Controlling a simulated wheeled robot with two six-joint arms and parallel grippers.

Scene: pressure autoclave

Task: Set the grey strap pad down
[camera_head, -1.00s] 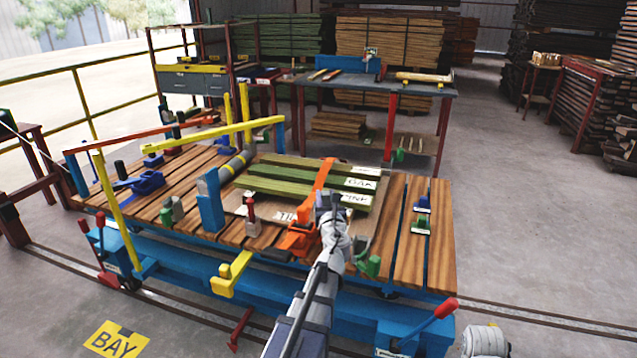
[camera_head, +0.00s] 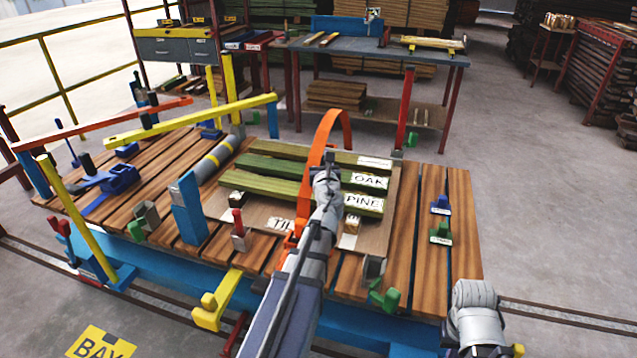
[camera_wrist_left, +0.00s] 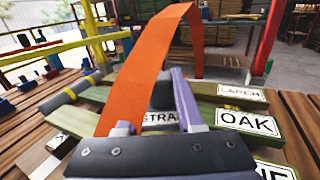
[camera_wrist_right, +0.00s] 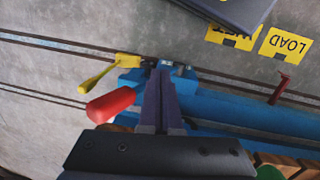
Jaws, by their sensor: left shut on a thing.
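My left gripper (camera_head: 325,172) is over the stack of green boards (camera_head: 275,185). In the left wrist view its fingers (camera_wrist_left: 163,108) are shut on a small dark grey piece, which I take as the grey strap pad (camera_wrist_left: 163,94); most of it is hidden. An orange strap (camera_head: 322,130) arches up over the boards beside the gripper; it also fills the middle of the left wrist view (camera_wrist_left: 150,60). My right gripper (camera_wrist_right: 162,75) is shut and empty, near a red handle (camera_wrist_right: 110,104).
Another dark grey pad (camera_head: 374,267) sits at the slatted bench's front edge near a green clip (camera_head: 385,297). Board labels read OAK (camera_head: 369,180) and PINE (camera_head: 364,203). Yellow bars (camera_head: 190,122) cross the left side.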

